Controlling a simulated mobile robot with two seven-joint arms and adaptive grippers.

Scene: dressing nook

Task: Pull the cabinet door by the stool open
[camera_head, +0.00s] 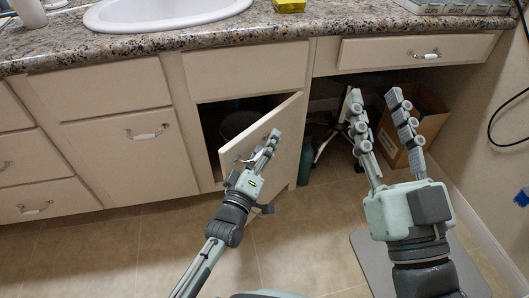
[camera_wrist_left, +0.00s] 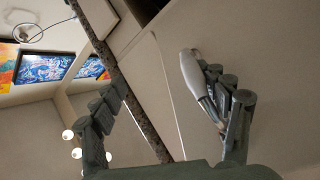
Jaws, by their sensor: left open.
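The cream cabinet door (camera_head: 284,158) by the stool stands partly open, swung outward from a dark interior (camera_head: 235,115). My left gripper (camera_head: 272,141) is in front of the door's face, close to its handle. In the left wrist view the gripper (camera_wrist_left: 165,95) has its fingers apart. The pale door handle (camera_wrist_left: 193,78) is beside the right-hand finger, on the inner side; I cannot tell whether they touch. The stool (camera_head: 325,145) is mostly hidden in the dark knee space behind my right gripper. My right gripper (camera_head: 373,95) is open and empty in front of that space.
A granite counter (camera_head: 300,25) with a white sink (camera_head: 165,10) runs above the cabinets. A cardboard box (camera_head: 425,130) and a teal bottle (camera_head: 306,162) stand under the counter. Tiled floor (camera_head: 140,250) is clear at the lower left.

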